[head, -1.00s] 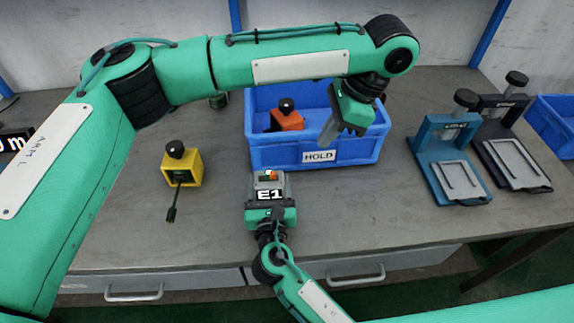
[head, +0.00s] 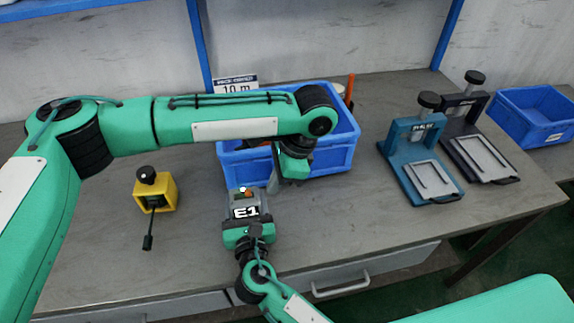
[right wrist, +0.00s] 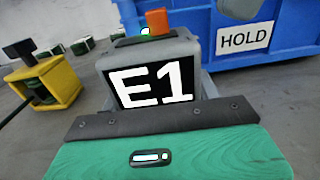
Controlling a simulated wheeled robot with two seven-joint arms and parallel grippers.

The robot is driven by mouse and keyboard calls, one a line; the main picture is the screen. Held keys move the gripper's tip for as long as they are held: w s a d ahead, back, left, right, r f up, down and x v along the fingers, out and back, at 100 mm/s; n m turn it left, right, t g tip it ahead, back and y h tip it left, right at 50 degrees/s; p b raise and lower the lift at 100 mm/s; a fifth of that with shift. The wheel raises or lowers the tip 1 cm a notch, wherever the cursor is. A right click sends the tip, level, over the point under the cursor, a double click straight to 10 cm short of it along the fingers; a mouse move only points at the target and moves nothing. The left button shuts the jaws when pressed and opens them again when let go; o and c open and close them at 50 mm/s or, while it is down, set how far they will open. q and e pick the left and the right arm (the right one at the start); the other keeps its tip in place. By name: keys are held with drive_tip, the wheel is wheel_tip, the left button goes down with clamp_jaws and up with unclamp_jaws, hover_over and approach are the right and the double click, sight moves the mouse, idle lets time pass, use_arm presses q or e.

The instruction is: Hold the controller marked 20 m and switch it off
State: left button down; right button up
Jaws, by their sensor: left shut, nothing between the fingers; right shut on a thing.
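A grey controller (head: 245,205) with a black plate reading E1 is in my right gripper (head: 247,228), above the bench's front part. In the right wrist view, the controller (right wrist: 152,85) has an orange switch (right wrist: 157,21) and a lit green lamp (right wrist: 145,32) on top. No 20 m mark shows on it. My left gripper (head: 273,183) is shut and empty, pointing down just right of and behind the controller's top. Whether it touches the controller cannot be told.
A blue bin (head: 330,167), marked HOLD in the wrist view, stands behind the controller. A yellow box (head: 158,193) with a black knob and cable is at left. A 10 m sign (head: 237,88) is at the back. Blue (head: 415,160) and dark (head: 485,145) clamp stands are at right.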

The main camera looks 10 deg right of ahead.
sight(249, 190)
use_arm(q)
drive_tip(key=shift+w+a+r, duration=0.1)
drive_tip(key=shift+a, duration=1.45)
drive_tip(key=shift+a, duration=1.45)
drive_tip(key=shift+d, duration=0.1)
drive_tip(key=shift+d, duration=0.4)
drive_tip(key=d+r, duration=0.7)
drive_tip(key=r, duration=0.2)
drive_tip(key=shift+r, duration=0.15)
